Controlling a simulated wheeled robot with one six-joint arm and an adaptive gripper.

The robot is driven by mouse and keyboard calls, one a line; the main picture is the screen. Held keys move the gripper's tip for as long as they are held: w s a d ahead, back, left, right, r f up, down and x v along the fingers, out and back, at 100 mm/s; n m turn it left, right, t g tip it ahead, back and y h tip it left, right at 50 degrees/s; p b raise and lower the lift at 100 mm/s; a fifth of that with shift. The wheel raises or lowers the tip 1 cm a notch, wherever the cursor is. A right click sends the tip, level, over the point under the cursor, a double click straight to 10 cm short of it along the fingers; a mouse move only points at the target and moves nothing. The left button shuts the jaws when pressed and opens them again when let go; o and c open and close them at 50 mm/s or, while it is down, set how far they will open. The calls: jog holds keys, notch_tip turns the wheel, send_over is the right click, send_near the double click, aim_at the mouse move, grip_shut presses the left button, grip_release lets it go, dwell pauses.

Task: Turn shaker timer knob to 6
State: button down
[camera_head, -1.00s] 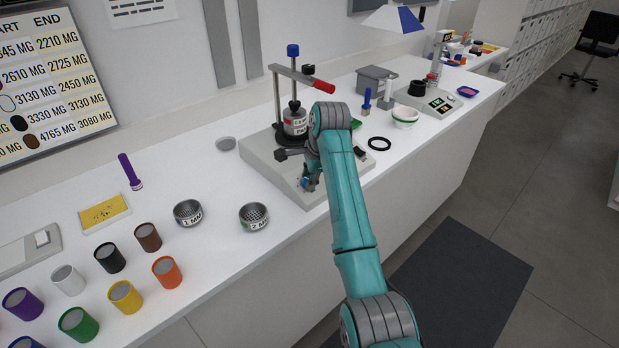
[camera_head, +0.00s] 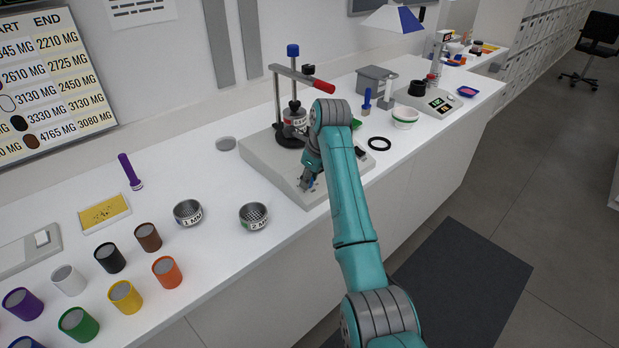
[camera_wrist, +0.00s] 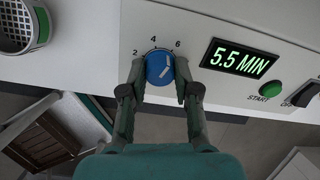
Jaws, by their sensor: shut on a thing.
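The shaker timer knob (camera_wrist: 159,69) is blue with a white pointer line, on the light front panel of the shaker (camera_head: 262,160). Dial marks 2, 4 and 6 show around its top in the wrist view. The pointer leans up and right, toward the 6 side. The green display (camera_wrist: 239,60) reads 5.5 MIN. My gripper (camera_wrist: 160,82) is shut on the knob, one finger on each side. In the head view my gripper (camera_head: 307,184) is at the shaker's front, and the knob is mostly hidden there.
A green START button (camera_wrist: 271,89) and a black switch (camera_wrist: 306,94) are right of the display. The 2 MM sieve (camera_head: 254,216) stands left of the shaker. A black ring (camera_head: 379,143) lies to its right.

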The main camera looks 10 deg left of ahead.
jog(key=shift+m, duration=0.6)
jog(key=c, duration=0.8)
grip_release()
jog(key=shift+c, duration=0.2)
jog(key=v, duration=0.7)
jog(key=shift+r, duration=0.25)
jog(key=shift+d, duration=0.1)
